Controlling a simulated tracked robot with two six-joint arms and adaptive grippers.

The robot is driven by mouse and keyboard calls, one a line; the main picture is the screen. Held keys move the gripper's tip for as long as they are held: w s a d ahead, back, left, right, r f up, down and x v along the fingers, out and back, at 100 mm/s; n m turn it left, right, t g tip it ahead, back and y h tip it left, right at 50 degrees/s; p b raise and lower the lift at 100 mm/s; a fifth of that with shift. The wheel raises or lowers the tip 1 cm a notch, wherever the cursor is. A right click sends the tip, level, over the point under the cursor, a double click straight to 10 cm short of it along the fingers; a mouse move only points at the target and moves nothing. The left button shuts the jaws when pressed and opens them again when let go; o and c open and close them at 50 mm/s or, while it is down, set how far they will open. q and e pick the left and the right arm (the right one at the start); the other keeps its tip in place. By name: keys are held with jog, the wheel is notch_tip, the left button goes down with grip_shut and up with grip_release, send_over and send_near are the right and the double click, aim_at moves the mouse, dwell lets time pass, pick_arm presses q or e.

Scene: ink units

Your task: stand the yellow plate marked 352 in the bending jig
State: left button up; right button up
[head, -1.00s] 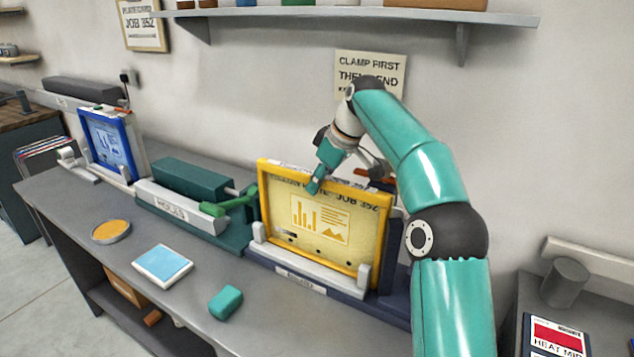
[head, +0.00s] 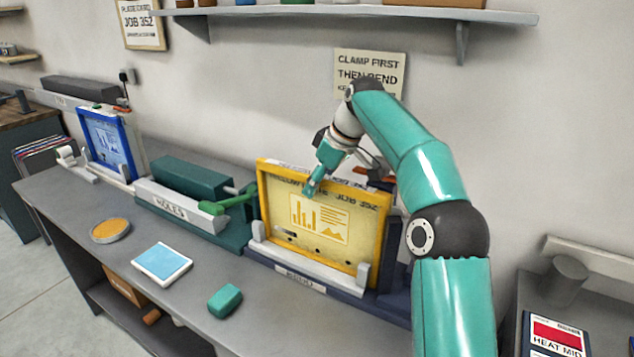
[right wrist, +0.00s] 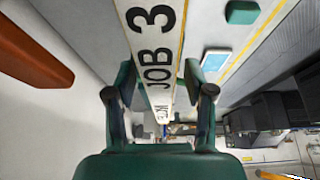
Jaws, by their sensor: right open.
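The yellow plate (head: 330,222) marked JOB 352 stands upright in the bending jig (head: 307,267), its lower edge behind the jig's pale front rail and end posts. My right gripper (head: 316,184) is at the plate's top edge, with one teal finger in front of its face; the other finger is hidden behind the plate in the head view. In the right wrist view the plate's white top edge (right wrist: 155,45), lettered JOB 3, runs between the open, spread fingers (right wrist: 158,82). My left gripper is not in view.
A green holes press (head: 190,190) stands left of the jig, and a blue framed plate (head: 108,142) stands further left. A teal block (head: 225,301), a light blue pad (head: 162,263) and an orange disc (head: 110,230) lie on the bench front. A shelf (head: 350,14) hangs above.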

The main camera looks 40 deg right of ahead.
jog(key=v, duration=0.6)
jog(key=shift+d+r, duration=0.1)
jog(key=shift+r, duration=0.1)
jog(key=shift+s+r, duration=0.3)
jog(key=shift+r, duration=0.1)
notch_tip(320, 180, up, 5)
jog(key=p, duration=0.5)
dwell(0.5)
